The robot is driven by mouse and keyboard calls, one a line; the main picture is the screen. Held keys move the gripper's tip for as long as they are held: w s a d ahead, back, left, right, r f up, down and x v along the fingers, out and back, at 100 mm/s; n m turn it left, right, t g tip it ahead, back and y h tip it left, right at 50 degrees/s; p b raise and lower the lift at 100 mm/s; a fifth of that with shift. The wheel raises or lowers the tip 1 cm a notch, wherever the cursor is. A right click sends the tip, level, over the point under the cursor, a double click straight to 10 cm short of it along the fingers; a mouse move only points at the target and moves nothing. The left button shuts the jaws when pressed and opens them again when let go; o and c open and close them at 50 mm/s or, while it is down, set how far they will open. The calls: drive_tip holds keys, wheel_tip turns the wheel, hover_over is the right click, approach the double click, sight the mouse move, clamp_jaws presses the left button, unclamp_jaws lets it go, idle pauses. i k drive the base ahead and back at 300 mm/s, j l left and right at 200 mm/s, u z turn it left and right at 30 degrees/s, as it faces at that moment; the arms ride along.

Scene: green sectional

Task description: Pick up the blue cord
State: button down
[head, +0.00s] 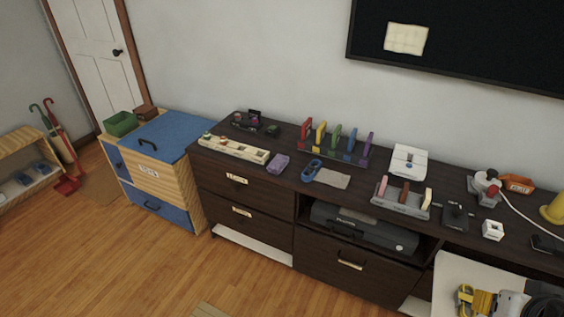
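A small blue looped item (311,171), which looks like the blue cord, lies on top of the dark brown cabinet (300,204), near its front edge left of the middle. A flat beige cloth-like piece (332,178) lies right beside it on the right; I cannot tell whether the two touch.
A purple block (278,164) and a long cream tray (234,149) lie left of the blue item. A rack with coloured uprights (336,146) stands behind it. A grey holder (402,200) stands to the right. Open wooden floor (130,265) lies in front.

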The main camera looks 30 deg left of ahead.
sight(314, 170)
drive_tip(key=u, duration=1)
drive_tip(key=z, duration=2.15)
drive_tip(key=j+u, duration=0.1)
drive_tip(key=j, duration=1.25)
drive_tip(key=k+j+u, duration=0.1)
drive_tip(key=j, duration=1.25)
drive_tip(key=j+u, duration=0.1)
drive_tip(key=j, duration=1.25)
drive_tip(key=i+j+u, duration=0.15)
drive_tip(key=j, duration=1.2)
